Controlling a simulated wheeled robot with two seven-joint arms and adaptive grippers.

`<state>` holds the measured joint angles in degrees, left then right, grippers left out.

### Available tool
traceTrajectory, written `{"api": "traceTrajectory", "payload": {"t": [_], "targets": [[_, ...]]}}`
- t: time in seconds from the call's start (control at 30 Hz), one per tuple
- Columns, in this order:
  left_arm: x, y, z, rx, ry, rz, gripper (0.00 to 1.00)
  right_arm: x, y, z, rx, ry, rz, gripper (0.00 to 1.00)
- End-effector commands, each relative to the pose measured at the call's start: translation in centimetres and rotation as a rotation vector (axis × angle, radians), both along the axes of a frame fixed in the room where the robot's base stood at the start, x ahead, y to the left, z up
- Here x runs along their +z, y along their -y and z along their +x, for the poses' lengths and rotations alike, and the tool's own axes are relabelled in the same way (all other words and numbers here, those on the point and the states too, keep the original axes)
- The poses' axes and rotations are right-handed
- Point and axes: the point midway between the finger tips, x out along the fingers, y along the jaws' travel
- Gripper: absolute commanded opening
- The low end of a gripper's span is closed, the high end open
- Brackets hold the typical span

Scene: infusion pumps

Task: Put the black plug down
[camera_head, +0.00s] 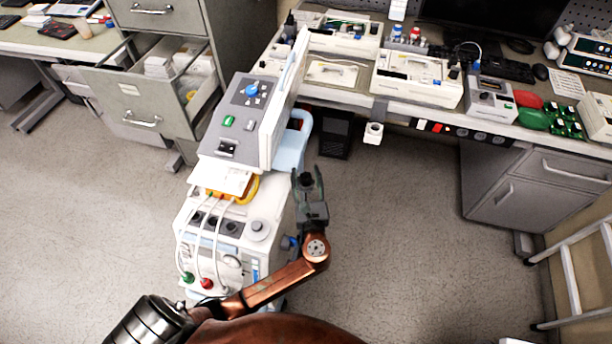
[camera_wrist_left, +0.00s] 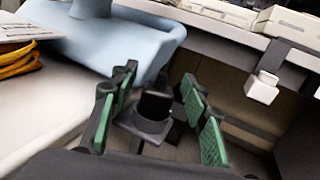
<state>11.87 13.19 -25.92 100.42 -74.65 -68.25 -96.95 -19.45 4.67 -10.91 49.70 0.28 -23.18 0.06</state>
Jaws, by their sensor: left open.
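My left gripper (camera_head: 308,178) reaches up in the head view, just right of the white machine on the cart. Its fingers are open. In the left wrist view the green-padded fingers of the gripper (camera_wrist_left: 158,78) stand apart, with a black plug (camera_wrist_left: 150,118) between them. The plug has a squarish flange and a darker upper part. The plug also shows as a small dark shape (camera_head: 306,182) between the fingers in the head view. Gaps show beside it in the wrist view; what it rests on is hidden. My right gripper is not in view.
The white medical cart (camera_head: 235,215) with a light blue handle (camera_head: 297,143) stands close left of my gripper. A bench (camera_head: 440,118) with infusion pumps lies beyond. A white block (camera_head: 373,133) juts from its edge. A black box (camera_head: 335,133) sits below.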

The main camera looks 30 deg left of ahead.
Motion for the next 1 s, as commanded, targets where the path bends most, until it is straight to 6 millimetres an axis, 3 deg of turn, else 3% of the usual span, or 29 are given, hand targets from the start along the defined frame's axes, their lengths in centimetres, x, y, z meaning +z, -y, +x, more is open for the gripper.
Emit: {"api": "traceTrajectory", "payload": {"t": [0.07,0.3,0.53,0.7,1.0], "targets": [[0.0,0.6,-0.8,-0.001,-0.001,0.0,0.42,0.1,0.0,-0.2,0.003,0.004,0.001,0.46],[0.1,3.5,-4.7,-0.001,-0.003,-0.003,0.42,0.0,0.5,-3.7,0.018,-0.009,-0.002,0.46],[0.1,6.1,-8.1,-0.001,-0.002,-0.001,0.42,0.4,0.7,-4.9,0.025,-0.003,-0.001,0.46],[0.0,7.0,-9.3,-0.001,-0.001,-0.001,0.42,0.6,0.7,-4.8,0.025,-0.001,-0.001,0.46],[0.0,7.2,-9.5,-0.001,0.0,0.0,0.42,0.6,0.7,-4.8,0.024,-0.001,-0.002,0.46]]}}
